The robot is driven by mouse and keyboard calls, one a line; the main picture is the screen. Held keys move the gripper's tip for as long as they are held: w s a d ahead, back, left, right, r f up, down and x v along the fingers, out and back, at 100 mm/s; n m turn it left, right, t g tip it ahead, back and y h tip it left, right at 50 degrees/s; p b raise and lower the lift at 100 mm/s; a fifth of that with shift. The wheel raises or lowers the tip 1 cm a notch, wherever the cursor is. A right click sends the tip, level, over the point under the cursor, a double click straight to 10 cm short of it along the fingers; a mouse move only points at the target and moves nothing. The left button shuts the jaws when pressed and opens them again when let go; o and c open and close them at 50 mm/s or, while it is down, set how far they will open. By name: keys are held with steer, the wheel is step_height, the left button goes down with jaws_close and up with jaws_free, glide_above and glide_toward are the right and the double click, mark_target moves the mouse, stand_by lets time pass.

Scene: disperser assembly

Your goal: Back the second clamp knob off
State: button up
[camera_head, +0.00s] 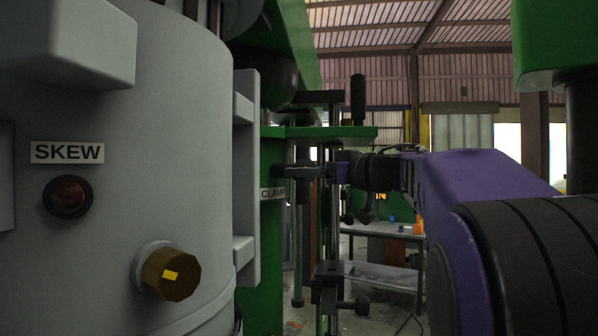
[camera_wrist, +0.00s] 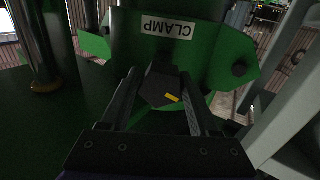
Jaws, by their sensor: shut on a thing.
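The clamp knob (camera_wrist: 158,88) is dark and faceted, with a yellow mark on its face. It sits below the white CLAMP label (camera_wrist: 167,27) on a green bracket (camera_wrist: 215,45) in the wrist view. My gripper (camera_wrist: 160,82) is shut on this knob, one finger on each side. In the head view my gripper (camera_head: 312,172) reaches left to the green column beside the CLAMP label (camera_head: 272,193); the knob is hard to make out there. The knob's shaft is hidden behind its head.
A large grey vessel (camera_head: 150,130) fills the left of the head view, with a SKEW label (camera_head: 67,152), a dark red lamp (camera_head: 67,196) and a brass knob (camera_head: 172,273). A dark bolt (camera_wrist: 239,68) sits on the bracket's right end. A workbench (camera_head: 385,232) stands behind.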

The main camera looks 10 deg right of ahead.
steer(key=n+p, duration=0.2)
steer(key=n, duration=0.3)
steer(key=shift+r, duration=0.1)
steer(key=n, duration=0.6)
steer(key=shift+y, duration=0.4)
steer(key=n+b, duration=0.1)
steer(key=n, duration=0.4)
steer(key=shift+n, duration=0.3)
steer(key=n+b, duration=0.2)
steer(key=n, duration=0.3)
steer(key=shift+g, duration=0.3)
steer(key=shift+n, duration=0.3)
steer(key=o, duration=1.3)
steer(key=shift+s, duration=0.1)
